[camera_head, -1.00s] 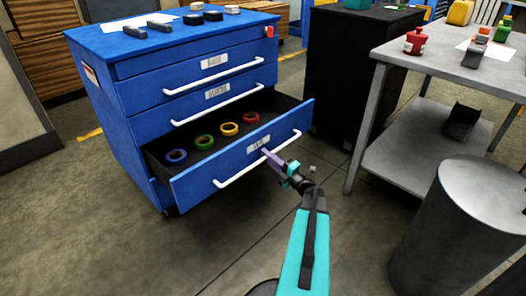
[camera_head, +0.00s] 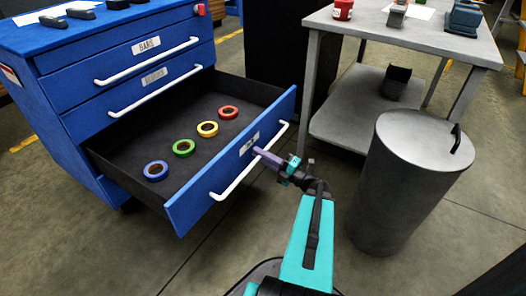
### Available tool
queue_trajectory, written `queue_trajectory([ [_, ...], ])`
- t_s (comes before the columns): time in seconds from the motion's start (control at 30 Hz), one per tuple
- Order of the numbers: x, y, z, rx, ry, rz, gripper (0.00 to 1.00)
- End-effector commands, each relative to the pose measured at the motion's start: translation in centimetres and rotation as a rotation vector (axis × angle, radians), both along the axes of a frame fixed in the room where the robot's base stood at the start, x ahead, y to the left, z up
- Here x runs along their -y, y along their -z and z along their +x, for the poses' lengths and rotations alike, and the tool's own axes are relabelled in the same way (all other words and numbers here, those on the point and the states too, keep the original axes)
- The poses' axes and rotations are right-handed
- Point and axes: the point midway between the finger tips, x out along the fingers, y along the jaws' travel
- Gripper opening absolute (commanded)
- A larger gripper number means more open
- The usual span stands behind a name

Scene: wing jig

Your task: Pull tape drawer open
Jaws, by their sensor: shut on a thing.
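The tape drawer (camera_head: 184,205) is the lowest pulled-out drawer of the blue cabinet (camera_head: 75,125). It stands far open, with blue, green, yellow and red tape rolls lying in a row on its dark floor. Its white bar handle (camera_head: 232,188) runs along the front panel, below a small white label. My gripper (camera_head: 262,156) is at the upper middle of that handle, shut on it. The fingertips partly hide the handle and the label.
Two shut drawers with white handles sit above. A grey metal table (camera_head: 400,30) with a lower shelf stands at the right behind. A grey cylindrical bin (camera_head: 412,185) stands right of my arm. Concrete floor is clear in front of the drawer.

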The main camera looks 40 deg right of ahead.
Motion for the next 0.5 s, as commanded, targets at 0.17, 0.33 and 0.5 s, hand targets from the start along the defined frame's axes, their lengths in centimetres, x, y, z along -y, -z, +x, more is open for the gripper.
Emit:
queue_trajectory([
  [0.17,0.03,-0.13,0.01,0.003,0.004,0.002,0.00],
  [0.33,-0.04,-0.13,-0.07,0.001,0.003,0.003,0.00],
  [0.5,-0.03,-0.13,-0.10,0.001,0.003,0.003,0.00],
])
